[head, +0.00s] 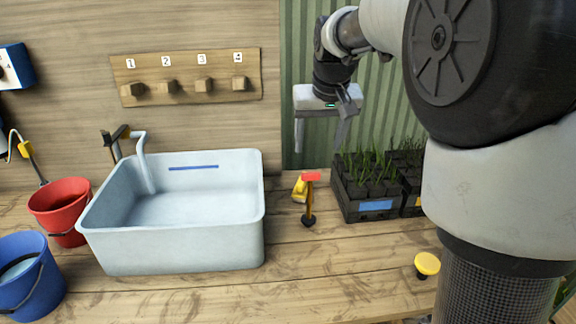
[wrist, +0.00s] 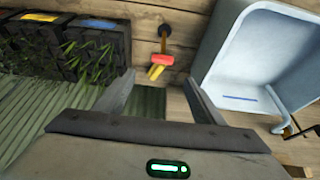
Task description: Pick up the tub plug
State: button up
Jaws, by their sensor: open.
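An upright piece with a dark foot, an orange stem and a red bar on top (head: 309,198) stands on the bench right of the tub; it looks like the tub plug, though I cannot be sure. It also shows in the wrist view (wrist: 163,46), beyond my fingertips. My gripper (head: 320,142) is open and empty, above and behind the piece, with fingers pointing down. In the wrist view my gripper (wrist: 160,82) has the red bar between and beyond its fingers. The pale blue tub (head: 190,255) stands left of it; its drain is not visible.
Black plant trays (head: 372,208) stand close on the right. A yellow-topped knob (head: 427,264) is at the front right. Red (head: 62,206) and blue (head: 33,285) buckets are left. Bench in front of the piece is clear.

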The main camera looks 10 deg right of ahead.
aim_at(309, 181)
jog(key=b+x, duration=0.2)
jog(key=x, duration=1.1)
jog(key=b+x, duration=0.1)
jog(key=x, duration=0.1)
jog(key=b+x, duration=0.1)
jog(key=x, duration=0.1)
jog(key=shift+a+f, duration=0.15)
jog(key=shift+a, duration=0.1)
jog(key=shift+s, duration=0.1)
jog(key=c, duration=1.6)
jog(key=shift+o, duration=0.2)
